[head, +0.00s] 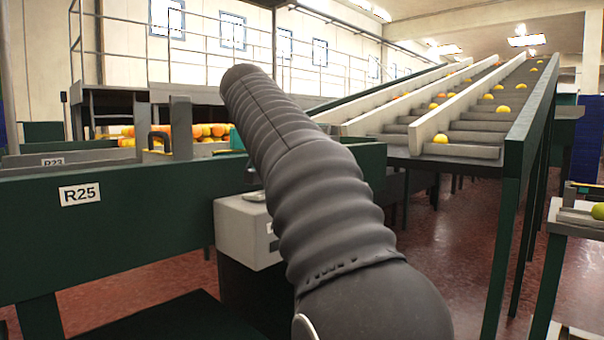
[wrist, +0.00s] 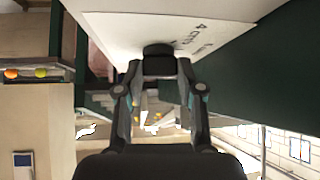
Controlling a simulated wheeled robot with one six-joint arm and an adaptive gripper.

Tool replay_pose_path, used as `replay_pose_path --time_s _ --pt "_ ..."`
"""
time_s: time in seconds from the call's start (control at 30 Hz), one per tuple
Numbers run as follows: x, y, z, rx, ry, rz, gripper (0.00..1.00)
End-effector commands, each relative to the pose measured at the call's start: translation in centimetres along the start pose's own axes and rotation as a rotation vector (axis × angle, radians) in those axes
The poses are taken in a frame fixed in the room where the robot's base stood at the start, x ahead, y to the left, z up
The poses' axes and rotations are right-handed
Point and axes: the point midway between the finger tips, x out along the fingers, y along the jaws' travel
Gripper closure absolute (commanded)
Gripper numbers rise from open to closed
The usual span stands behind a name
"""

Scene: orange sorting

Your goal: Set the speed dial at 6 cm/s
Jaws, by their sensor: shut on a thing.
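The speed dial (wrist: 158,48) is a dark round knob on a pale control box (wrist: 120,27) in the wrist view. My gripper (wrist: 160,67) is shut on the dial, with its fingertips against the box face. Small printed text beside the dial is too blurred and turned to read, and no pointer mark shows, so I cannot tell the setting.
A green beam (head: 130,210) labelled R25 runs along the left. An inclined conveyor (head: 470,125) carrying oranges rises at the back right. Oranges lie on a line (head: 205,131) behind the beam. A small stand (head: 575,222) with a green fruit is at the right edge.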

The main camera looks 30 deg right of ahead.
Motion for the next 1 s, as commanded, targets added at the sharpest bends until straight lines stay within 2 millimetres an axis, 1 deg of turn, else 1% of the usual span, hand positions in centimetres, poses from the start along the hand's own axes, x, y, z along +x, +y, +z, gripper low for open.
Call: replay_pose_path --time_s 0.03,0.4,0.9,0.93,0.97,1.0 --pt "0.1 -0.26 0.12 0.018 -0.003 0.02 0.97" --pt "0.12 -0.34 0.11 0.113 -0.004 0.117 0.97" --pt "0.1 -0.33 0.11 0.125 -0.005 0.127 0.97" --pt "0.11 -0.33 0.11 0.125 -0.005 0.127 0.58" --pt "0.11 -0.33 0.11 0.125 -0.005 0.127 0.5" --pt "0.1 -0.33 0.1 0.125 -0.004 0.127 0.4"
